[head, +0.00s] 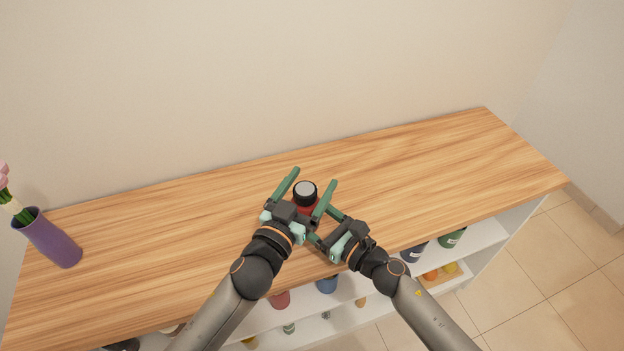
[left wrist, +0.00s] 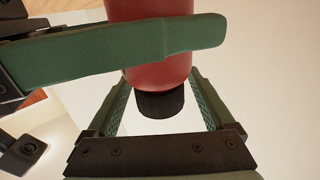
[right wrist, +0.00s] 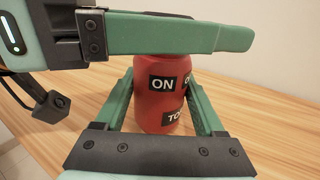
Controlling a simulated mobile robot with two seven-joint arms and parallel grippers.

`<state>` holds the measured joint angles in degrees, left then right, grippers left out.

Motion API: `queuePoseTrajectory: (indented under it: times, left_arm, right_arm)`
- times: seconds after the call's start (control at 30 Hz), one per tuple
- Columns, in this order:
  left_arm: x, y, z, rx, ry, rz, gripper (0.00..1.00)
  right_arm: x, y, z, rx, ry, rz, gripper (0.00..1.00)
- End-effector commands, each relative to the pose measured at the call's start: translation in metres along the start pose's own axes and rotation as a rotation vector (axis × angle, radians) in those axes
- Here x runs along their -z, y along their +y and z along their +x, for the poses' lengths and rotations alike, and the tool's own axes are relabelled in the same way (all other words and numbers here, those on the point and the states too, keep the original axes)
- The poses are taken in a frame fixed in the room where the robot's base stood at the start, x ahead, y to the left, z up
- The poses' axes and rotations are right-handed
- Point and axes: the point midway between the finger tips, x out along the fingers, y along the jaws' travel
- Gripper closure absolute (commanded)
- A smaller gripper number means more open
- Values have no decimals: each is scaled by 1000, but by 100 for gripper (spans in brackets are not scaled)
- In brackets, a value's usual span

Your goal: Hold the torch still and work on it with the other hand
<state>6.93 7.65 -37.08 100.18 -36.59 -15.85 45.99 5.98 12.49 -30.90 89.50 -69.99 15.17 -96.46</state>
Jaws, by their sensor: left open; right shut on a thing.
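The torch is a red cylinder with a dark cap that has a pale grey top (head: 305,188). It is upright over the wooden top; I cannot tell if it touches it. My right gripper (head: 324,225) is shut on its red body, which shows labels reading "ON" and partly "TO" in the right wrist view (right wrist: 158,100). My left gripper (head: 313,177) is open, its fingers on either side of the cap with gaps. The left wrist view shows the black cap (left wrist: 160,103) between them. A green finger crosses the red body there and hides part of it.
White shelves below hold several small coloured things, including a blue one (head: 327,284). A wall stands behind.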

Motion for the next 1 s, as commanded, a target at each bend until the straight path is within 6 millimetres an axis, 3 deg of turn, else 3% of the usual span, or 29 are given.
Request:
queuePoseTrajectory:
  times: [0.4, 1.0]
  left_arm:
    - [0, 0, 9, 0, 0, 0, 13]
    - [0, 0, 9, 0, 0, 1, 80]
  right_arm:
    - [0, 0, 0, 1, 1, 0, 95]
    - [0, 0, 0, 1, 1, 0, 95]
